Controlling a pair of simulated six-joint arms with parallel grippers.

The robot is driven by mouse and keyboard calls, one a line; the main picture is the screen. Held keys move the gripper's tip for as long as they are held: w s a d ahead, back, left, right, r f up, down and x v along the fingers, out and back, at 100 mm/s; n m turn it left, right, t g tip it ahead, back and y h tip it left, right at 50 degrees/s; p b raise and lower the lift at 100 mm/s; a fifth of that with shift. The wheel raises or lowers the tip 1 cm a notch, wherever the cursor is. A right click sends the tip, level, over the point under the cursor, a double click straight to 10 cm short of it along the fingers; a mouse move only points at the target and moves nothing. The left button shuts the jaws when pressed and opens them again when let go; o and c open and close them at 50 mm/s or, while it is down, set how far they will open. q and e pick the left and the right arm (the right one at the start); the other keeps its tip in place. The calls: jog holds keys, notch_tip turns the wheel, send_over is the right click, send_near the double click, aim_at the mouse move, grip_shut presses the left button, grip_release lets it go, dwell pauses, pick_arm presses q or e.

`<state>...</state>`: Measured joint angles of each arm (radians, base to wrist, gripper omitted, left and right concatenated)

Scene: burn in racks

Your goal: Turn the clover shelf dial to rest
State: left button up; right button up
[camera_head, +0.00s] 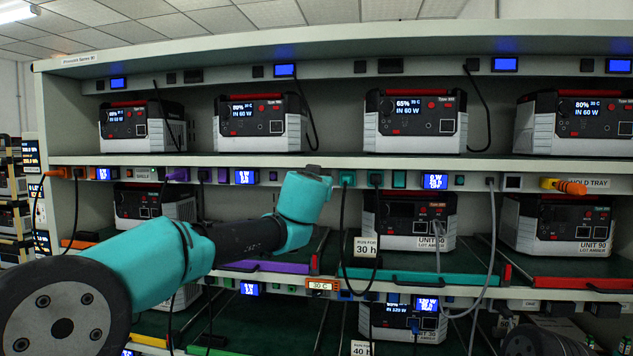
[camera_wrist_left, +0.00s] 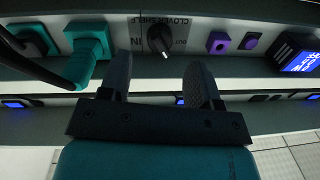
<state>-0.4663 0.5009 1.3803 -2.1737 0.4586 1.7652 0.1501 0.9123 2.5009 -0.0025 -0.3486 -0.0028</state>
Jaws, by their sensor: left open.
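The clover shelf dial (camera_wrist_left: 160,40) is a black knob on a grey plate, seen upside down in the left wrist view. A pale mark shows on the knob's lower side. My left gripper (camera_wrist_left: 157,82) is open and empty, its two fingers apart below the dial in that view and not touching it. In the head view my left wrist (camera_head: 305,195) covers the dial on the middle shelf's edge.
A teal plug (camera_wrist_left: 88,42) with its cable sits close beside the dial. Purple sockets (camera_wrist_left: 219,42) and a blue display (camera_wrist_left: 302,58) lie on its other side. Cables (camera_head: 375,235) hang below the shelf edge. Power stations (camera_head: 262,122) stand on the shelves.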

pick_arm(q)
jog(key=shift+w+d, duration=0.2)
jog(key=shift+w, duration=1.95)
jog(key=shift+c, duration=0.2)
